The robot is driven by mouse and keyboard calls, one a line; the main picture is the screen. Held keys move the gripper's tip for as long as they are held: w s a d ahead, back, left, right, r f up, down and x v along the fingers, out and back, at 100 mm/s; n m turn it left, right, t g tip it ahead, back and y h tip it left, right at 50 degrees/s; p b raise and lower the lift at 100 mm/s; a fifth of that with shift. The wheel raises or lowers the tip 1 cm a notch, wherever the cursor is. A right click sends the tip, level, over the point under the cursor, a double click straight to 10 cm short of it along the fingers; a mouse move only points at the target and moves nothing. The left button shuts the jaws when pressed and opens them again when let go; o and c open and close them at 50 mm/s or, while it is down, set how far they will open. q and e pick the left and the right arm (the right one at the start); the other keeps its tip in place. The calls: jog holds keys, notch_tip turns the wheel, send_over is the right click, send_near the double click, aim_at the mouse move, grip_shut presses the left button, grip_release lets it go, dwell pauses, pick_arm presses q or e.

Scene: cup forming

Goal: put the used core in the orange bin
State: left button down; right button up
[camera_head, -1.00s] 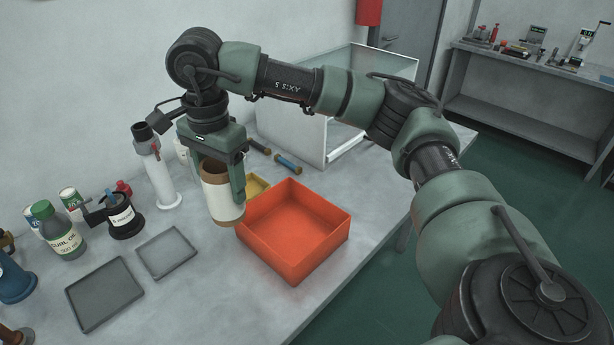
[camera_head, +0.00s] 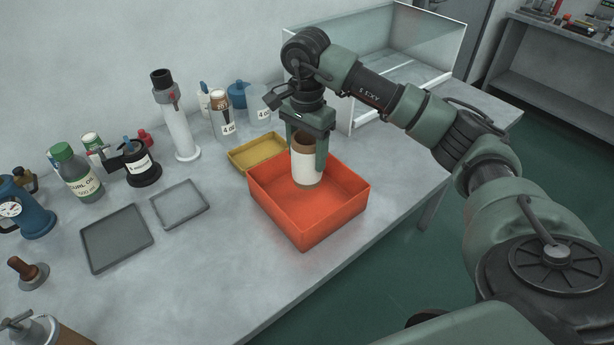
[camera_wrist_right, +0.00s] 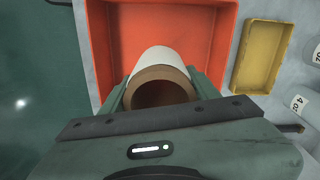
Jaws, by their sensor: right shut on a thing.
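The used core (camera_head: 307,168) is a short brown tube with a white band around it. My right gripper (camera_head: 308,160) is shut on it and holds it upright. In the head view the core is over the inside of the orange bin (camera_head: 330,218), towards its back. In the right wrist view the core (camera_wrist_right: 160,75) sits between the fingers, with the orange bin (camera_wrist_right: 225,45) around and beyond it. I cannot tell whether the core's lower end touches the bin floor. My left gripper is not in view.
A yellow tray (camera_head: 243,165) stands right behind the orange bin. Two grey trays (camera_head: 118,262) lie to the left, near several bottles (camera_head: 80,185) and a white cylinder (camera_head: 181,137). A clear-walled case (camera_head: 435,45) stands behind my right arm.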

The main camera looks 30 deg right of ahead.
notch_tip(320, 180, down, 7)
jog(key=shift+s+f+p, duration=0.1)
jog(key=shift+f+p, duration=0.1)
jog(key=shift+p, duration=0.5)
jog(key=shift+f, duration=0.25)
jog(key=shift+f+b, duration=0.25)
jog(key=shift+b, duration=0.1)
jog(key=o, duration=1.4)
jog(key=shift+r, duration=0.1)
jog(key=shift+o, duration=0.2)
jog(key=shift+r, duration=0.1)
